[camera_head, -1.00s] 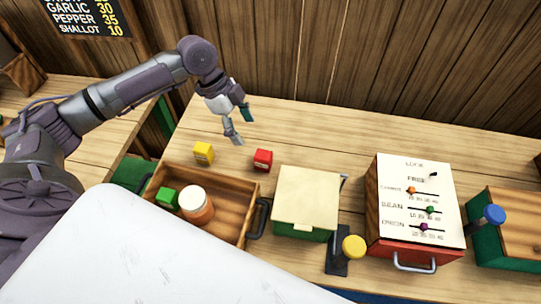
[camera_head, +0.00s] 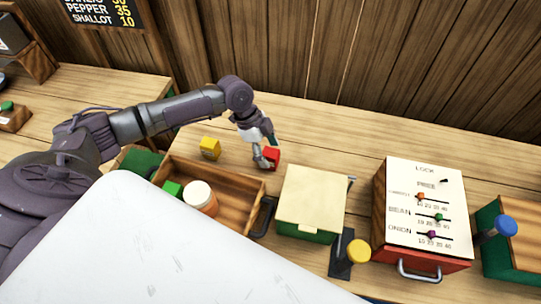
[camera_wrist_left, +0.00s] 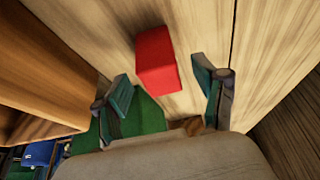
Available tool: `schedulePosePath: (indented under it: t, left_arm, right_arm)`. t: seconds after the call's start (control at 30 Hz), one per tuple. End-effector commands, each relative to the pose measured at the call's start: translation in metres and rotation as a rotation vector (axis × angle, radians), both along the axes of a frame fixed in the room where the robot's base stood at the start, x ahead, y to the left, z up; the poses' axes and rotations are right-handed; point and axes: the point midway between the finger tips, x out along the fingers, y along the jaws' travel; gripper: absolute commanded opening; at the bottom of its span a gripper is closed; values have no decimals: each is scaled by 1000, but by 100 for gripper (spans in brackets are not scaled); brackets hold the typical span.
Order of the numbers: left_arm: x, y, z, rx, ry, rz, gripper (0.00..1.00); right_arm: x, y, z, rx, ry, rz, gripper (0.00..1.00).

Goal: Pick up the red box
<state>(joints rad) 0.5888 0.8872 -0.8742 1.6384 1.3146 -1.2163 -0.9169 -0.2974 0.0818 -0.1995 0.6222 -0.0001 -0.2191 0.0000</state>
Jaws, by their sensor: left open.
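The red box (camera_head: 273,153) stands on the wooden table behind the brown tray, partly hidden by my left gripper (camera_head: 264,154) in the head view. The left gripper points down at the box. In the left wrist view, the red box (camera_wrist_left: 156,60) lies ahead of my open left gripper (camera_wrist_left: 165,92), between the lines of its two teal-padded fingers. The fingers do not hold it. I cannot tell whether a finger touches it. My right gripper is not in view.
A yellow box (camera_head: 210,147) stands left of the red one. A cream-lidded green box (camera_head: 311,200) stands to the right. Table behind the red box is clear.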

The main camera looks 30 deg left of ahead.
Motion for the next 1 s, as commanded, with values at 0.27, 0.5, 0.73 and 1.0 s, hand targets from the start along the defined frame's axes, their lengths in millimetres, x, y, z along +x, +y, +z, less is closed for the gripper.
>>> schedulePosePath:
  t: [0.27, 0.5, 0.73, 1.0]
  left_arm:
    - [4, -15, -32, -1, 2, 0, 71]
    - [4, -16, -36, 0, 0, 1, 71]
    - [4, -16, -35, 0, 0, 1, 38]
    - [4, -16, -35, 0, 0, 1, 5]
  right_arm:
    - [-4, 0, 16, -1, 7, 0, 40]
    - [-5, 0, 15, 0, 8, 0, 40]
    - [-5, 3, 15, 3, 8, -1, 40]
    - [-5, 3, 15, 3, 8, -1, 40]
